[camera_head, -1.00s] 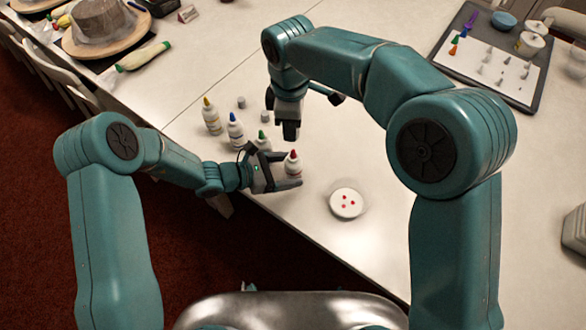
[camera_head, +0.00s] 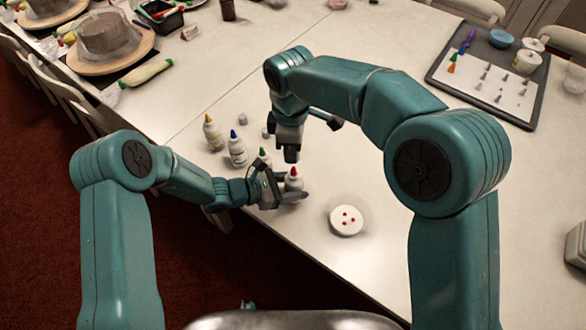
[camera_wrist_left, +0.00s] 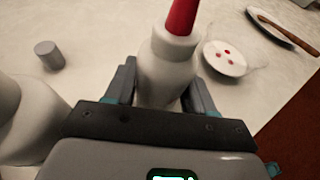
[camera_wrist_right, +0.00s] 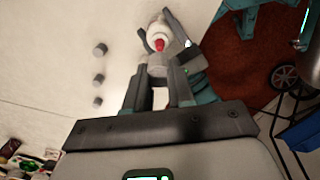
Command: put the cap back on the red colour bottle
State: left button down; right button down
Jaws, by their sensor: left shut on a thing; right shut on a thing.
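The red colour bottle (camera_head: 293,180), white with a red tip, stands upright between the fingers of my left gripper (camera_head: 286,194). My left gripper is shut on it; the left wrist view shows the bottle's body (camera_wrist_left: 168,72) between the two fingers and its bare red tip (camera_wrist_left: 183,15). My right gripper (camera_head: 290,156) points down just above the red tip. In the right wrist view it is shut on a small grey cap (camera_wrist_right: 157,66), with the red tip (camera_wrist_right: 160,43) beyond it. Cap and tip look close but apart; the exact gap is hard to judge.
Yellow-tipped (camera_head: 213,135), blue-tipped (camera_head: 237,152) and green-tipped (camera_head: 264,156) bottles stand left of the red one. Loose grey caps (camera_head: 242,119) lie behind them. A white dish with red dots (camera_head: 346,233) lies to the right. A tray of nozzles (camera_head: 531,118) is farther back.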

aim_at(294, 183)
jog(key=shift+f, duration=1.55)
jog(key=shift+f, duration=0.15)
jog(key=shift+f, duration=0.75)
jog(key=shift+f, duration=0.6)
